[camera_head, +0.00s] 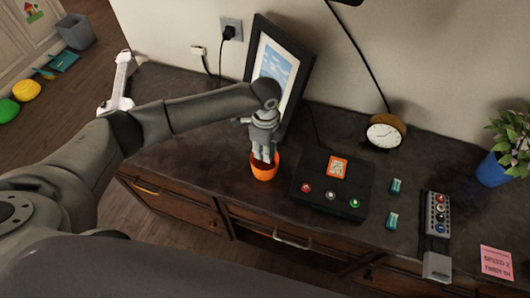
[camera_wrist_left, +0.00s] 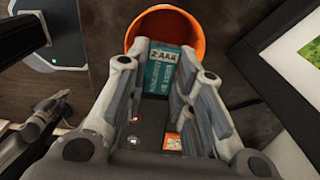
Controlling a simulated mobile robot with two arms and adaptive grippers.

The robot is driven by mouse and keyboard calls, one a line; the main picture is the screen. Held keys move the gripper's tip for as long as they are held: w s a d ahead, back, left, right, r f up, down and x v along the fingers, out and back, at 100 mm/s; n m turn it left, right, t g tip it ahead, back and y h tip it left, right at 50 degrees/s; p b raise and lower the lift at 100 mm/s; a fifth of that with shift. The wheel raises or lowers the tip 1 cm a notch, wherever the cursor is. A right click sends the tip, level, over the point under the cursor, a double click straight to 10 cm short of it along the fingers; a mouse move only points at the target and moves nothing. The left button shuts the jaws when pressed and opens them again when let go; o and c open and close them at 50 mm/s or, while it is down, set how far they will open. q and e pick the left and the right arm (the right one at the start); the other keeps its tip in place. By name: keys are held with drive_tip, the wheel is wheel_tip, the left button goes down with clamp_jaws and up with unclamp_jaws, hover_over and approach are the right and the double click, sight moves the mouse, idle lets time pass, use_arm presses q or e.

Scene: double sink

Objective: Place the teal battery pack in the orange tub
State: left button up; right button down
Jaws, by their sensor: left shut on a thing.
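My left gripper (camera_head: 262,155) is above the orange tub (camera_head: 264,168) on the dark counter, pointing down. In the left wrist view its fingers (camera_wrist_left: 160,85) are shut on a teal battery pack (camera_wrist_left: 161,74) marked "2 AAA". The pack shows against the orange tub (camera_wrist_left: 192,28), whose rim is around its far end; how deep it sits is unclear. In the head view the held pack is hidden by the gripper. What looks like my right gripper (camera_wrist_left: 45,118) shows at the left of the wrist view; its jaws are unclear.
Two more teal packs (camera_head: 396,186) (camera_head: 391,220) lie right of a black button box (camera_head: 330,186). A picture frame (camera_head: 285,70) stands behind the tub. A clock (camera_head: 385,134), button strip (camera_head: 437,213), pink note (camera_head: 496,262) and potted plant (camera_head: 492,170) are farther right.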

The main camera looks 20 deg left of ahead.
use_arm(q)
drive_tip(key=shift+w+f, duration=0.15)
wheel_tip(320, 180, down, 3)
drive_tip(key=shift+w+a+f, duration=0.1)
drive_tip(key=shift+f, duration=0.1)
drive_tip(key=shift+f, duration=0.65)
drive_tip(key=o, duration=0.7)
drive_tip(key=shift+r, duration=0.1)
